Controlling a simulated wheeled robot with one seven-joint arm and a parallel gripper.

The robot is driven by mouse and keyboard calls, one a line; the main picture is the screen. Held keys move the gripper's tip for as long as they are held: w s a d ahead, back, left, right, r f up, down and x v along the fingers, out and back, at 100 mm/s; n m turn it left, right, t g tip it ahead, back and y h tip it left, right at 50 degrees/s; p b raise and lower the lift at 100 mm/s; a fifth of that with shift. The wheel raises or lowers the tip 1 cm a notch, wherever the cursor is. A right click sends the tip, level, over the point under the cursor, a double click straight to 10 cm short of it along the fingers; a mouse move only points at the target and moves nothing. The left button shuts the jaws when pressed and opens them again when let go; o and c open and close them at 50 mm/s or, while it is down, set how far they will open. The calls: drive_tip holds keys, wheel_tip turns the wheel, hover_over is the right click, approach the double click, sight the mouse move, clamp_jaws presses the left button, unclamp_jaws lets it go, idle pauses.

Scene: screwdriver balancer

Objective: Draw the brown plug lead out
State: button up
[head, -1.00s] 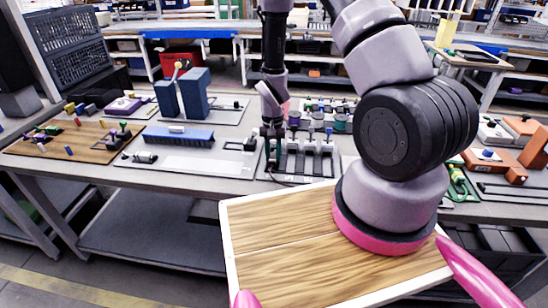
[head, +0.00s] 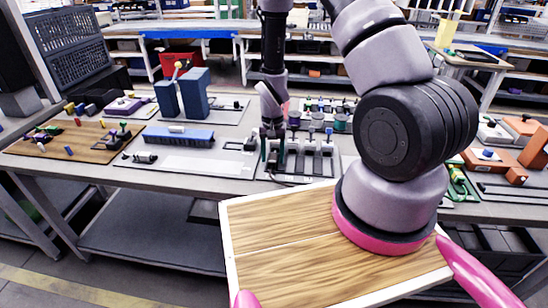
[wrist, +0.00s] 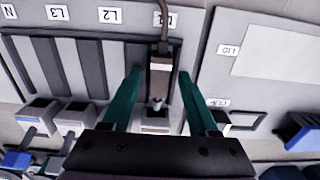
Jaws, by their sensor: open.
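In the wrist view, the brown plug lead (wrist: 160,78) stands between my gripper's teal fingers, below the label L1. Its dark brown cable (wrist: 163,22) runs up out of the picture. The plug's lower end meets a pale socket block (wrist: 155,118); how deep it sits I cannot tell. My gripper (wrist: 159,76) is open, with one finger on each side of the plug and a gap visible on both sides. In the head view my gripper (head: 273,150) is over the slotted rack (head: 318,172) on the table; the plug is too small to make out there.
Other slots labelled N, L3 and L2 lie left of the plug, with several socket blocks (wrist: 72,120) in front. A blue block row (head: 178,137) stands left of the rack.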

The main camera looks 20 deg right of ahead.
drive_tip(key=shift+r, duration=3.5)
